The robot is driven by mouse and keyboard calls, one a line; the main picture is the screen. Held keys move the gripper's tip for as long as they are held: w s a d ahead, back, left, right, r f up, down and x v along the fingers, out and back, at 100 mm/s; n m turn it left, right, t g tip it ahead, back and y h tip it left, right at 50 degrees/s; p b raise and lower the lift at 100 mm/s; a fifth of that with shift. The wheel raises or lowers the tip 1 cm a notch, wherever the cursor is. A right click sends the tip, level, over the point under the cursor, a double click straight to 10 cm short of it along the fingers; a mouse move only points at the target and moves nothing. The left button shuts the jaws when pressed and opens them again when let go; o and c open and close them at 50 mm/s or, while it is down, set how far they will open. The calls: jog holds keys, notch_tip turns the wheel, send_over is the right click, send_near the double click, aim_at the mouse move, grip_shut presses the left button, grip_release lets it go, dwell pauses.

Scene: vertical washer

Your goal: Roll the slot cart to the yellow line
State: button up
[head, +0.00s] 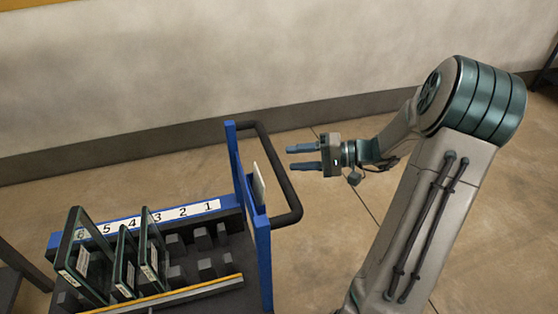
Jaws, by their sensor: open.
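The slot cart (262,245) stands at the lower left in the head view, with a blue frame and a dark looped push handle (291,190) on its right side. A white number strip (160,217) runs along its back edge. Several dark-framed glass panels (82,255) stand upright in its left slots; the slots at the right are empty. My gripper (303,158) is open and empty, pointing left, near the handle's upper right side. The yellow line on the floor is not clearly seen.
A yellow-edged strip (175,293) runs along the cart's front. A wall with a dark baseboard (180,138) lies behind. A dark piece of furniture (15,270) shows at the left edge. The tiled floor (330,240) right of the cart is clear apart from my arm.

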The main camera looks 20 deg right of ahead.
jog(key=v, duration=0.6)
jog(key=shift+s+d, duration=0.15)
jog(key=shift+d, duration=0.2)
jog(key=shift+s, duration=0.1)
